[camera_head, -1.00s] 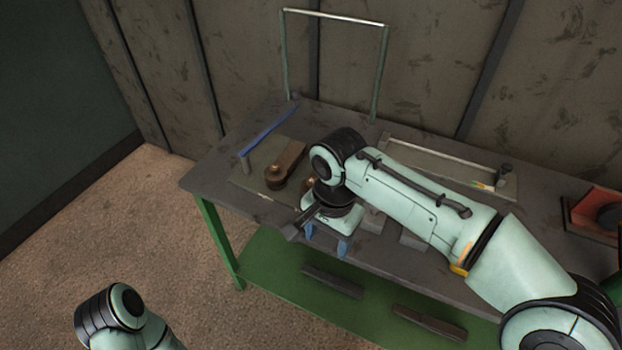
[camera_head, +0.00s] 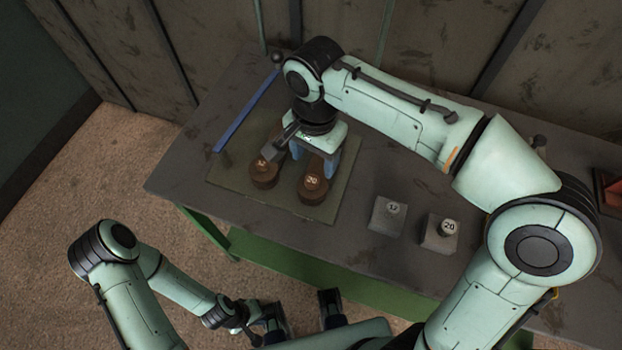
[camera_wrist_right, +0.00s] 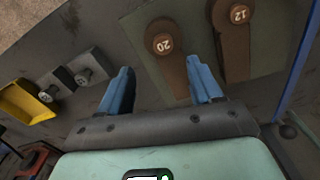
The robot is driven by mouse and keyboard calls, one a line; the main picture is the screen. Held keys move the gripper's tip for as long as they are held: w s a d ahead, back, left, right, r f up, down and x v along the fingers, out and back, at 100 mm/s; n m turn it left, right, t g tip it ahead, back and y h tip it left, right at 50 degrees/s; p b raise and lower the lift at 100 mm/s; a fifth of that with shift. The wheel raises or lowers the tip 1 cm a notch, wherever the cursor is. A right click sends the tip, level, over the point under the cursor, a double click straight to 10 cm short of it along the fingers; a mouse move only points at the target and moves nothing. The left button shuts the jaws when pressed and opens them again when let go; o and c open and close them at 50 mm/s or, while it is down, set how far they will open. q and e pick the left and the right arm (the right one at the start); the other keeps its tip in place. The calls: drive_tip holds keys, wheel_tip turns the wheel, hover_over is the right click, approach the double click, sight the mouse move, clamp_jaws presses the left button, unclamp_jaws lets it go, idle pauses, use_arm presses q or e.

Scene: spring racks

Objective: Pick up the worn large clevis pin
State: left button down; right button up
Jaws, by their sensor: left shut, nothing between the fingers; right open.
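The worn large clevis pin (camera_head: 312,181) shows only its round brown head marked 20, seated in a rusty brown link on the mat; its shank is hidden. It also shows in the right wrist view (camera_wrist_right: 163,44). My right gripper (camera_head: 313,160) is open and empty, its blue fingers pointing down just behind the pin head. In the right wrist view the gripper's fingers (camera_wrist_right: 160,85) are spread, with the 20 head beyond them, nearer the right finger. My left gripper (camera_head: 252,328) is low at the bottom, away from the table, shut and empty; its fingers are hard to make out.
A second rusty link with a pin marked 12 (camera_head: 262,163) stands left of the 20. Grey blocks hold pins marked 12 (camera_head: 393,208) and 20 (camera_head: 448,227) to the right. A blue bar (camera_head: 246,112) lies along the mat's left side. A yellow bin (camera_wrist_right: 24,103) shows in the wrist view.

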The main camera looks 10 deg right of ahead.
sight(312, 180)
drive_tip(key=f, duration=0.4)
drive_tip(key=f+b, duration=0.1)
drive_tip(key=f, duration=0.4)
drive_tip(key=shift+w+a+f, duration=0.1)
drive_tip(key=shift+w, duration=0.1)
drive_tip(key=c, duration=1.1)
clamp_jaws()
drive_tip(key=shift+r, duration=0.2)
